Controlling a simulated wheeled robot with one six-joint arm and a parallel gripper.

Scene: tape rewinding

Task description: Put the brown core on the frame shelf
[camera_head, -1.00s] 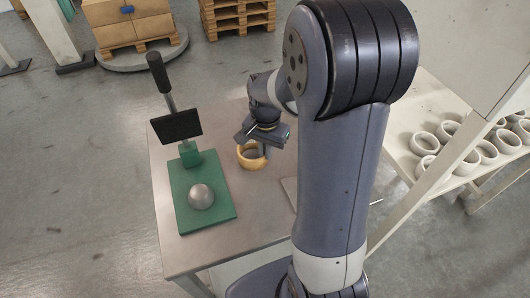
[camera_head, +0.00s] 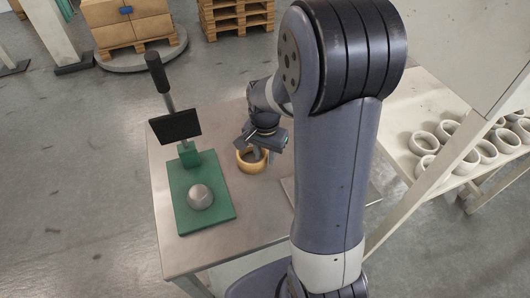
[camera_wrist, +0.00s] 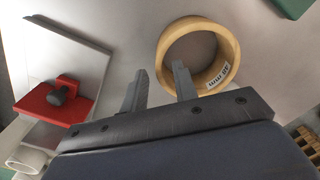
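The brown core (camera_head: 243,165) is a tan ring lying on the grey table (camera_head: 200,246), to the right of the green-based press. In the wrist view the core (camera_wrist: 230,48) shows a white label on its inner wall. My gripper (camera_head: 258,152) is low at the core's far right side, partly hiding it. In the wrist view my gripper (camera_wrist: 160,70) is open: one finger overlaps the core's near rim, the other is outside the ring with a gap. I cannot tell whether either finger touches it. A cream shelf (camera_head: 402,124) with a slanted frame post stands at right.
The green base (camera_head: 223,212) carries a grey dome (camera_head: 200,197) and a black-handled lever (camera_head: 158,75). Several pale rings (camera_head: 469,160) lie on the cream shelf. In the wrist view a red block (camera_wrist: 50,103) sits on a pale plate at left. My arm hides the table's right part.

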